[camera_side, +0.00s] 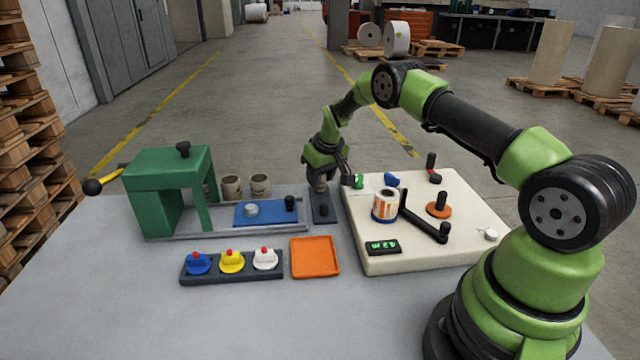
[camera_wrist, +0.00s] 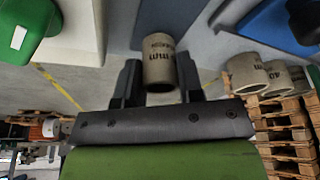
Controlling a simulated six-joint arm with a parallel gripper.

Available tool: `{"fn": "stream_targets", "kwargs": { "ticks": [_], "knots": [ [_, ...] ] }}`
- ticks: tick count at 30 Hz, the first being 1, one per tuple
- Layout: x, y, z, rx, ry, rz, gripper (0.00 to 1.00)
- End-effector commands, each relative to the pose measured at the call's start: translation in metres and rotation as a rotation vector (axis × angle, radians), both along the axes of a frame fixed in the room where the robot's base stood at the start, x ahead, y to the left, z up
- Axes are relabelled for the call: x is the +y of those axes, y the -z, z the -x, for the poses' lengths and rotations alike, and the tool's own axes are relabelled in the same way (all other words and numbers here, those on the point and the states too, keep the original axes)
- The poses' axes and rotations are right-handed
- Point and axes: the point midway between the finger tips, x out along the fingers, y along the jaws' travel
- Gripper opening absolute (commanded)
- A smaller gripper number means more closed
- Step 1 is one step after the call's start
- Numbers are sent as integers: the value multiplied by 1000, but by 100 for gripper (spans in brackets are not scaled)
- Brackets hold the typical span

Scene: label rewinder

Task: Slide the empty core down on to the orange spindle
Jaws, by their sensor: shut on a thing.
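The empty core is a grey-brown cardboard tube with dark print (camera_wrist: 158,58), seen between my fingers in the wrist view. My gripper (camera_side: 320,182) is shut on it, over the dark grey stand (camera_side: 325,207) left of the white rewinder in the side view. The core is small and partly hidden there, so I cannot tell whether it touches the stand. The orange spindle (camera_side: 439,210) has an orange flange and a short black post. It stands bare on the right part of the rewinder (camera_side: 465,238), well right of my gripper.
A label roll (camera_side: 385,206) and a black arm (camera_side: 424,222) stand between my gripper and the orange spindle. A red-and-black post (camera_side: 433,170) is behind. Two more cores (camera_side: 260,184) stand by the green press (camera_side: 160,190). An orange tray (camera_side: 315,257) lies in front.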

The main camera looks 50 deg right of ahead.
Motion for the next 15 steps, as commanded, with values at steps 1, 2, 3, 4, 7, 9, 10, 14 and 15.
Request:
{"fn": "stream_targets", "kwargs": {
  "ticks": [1,2,3,4,7,9,10,14,15],
  "knots": [
    [0,-5,0,-2,-1,1,23],
    [0,-7,0,-1,0,0,23],
    [0,-10,0,-1,0,0,23],
    [0,-12,0,-2,0,1,23],
    [0,-19,0,-1,-1,1,23],
    [0,-25,0,-2,-1,2,23],
    [0,-27,0,-1,-1,1,23],
    [0,-37,0,-2,0,1,23],
    [0,-40,0,-2,0,1,23]
  ]
}}
